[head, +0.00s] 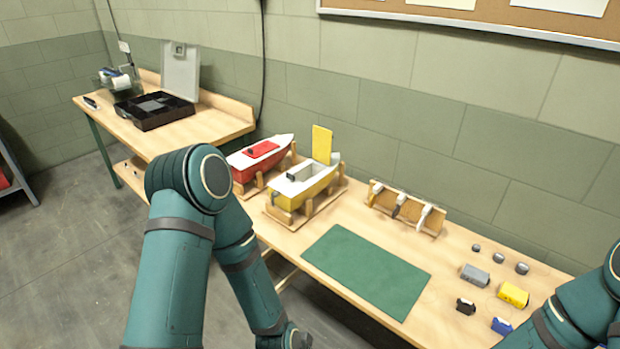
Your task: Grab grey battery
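The grey battery (475,275) appears to be the grey block lying on the right part of the wooden bench. A yellow block (513,294) lies beside it to the right, and a blue block (502,326) and a small black block (466,306) are in front. My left arm crosses the front of the view and runs off the bottom edge, with its gripper out of sight. My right arm enters at the lower right, near the yellow and blue blocks, and its gripper is also out of sight. Nothing visible touches the grey battery.
Small dark grey pieces (498,257) sit behind the battery. A green mat (367,270) lies bare to its left. A tool rack (404,208) stands behind the mat. A red boat (260,157) and a yellow boat (304,187) rest on wooden stands. An open black case (154,110) is far left.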

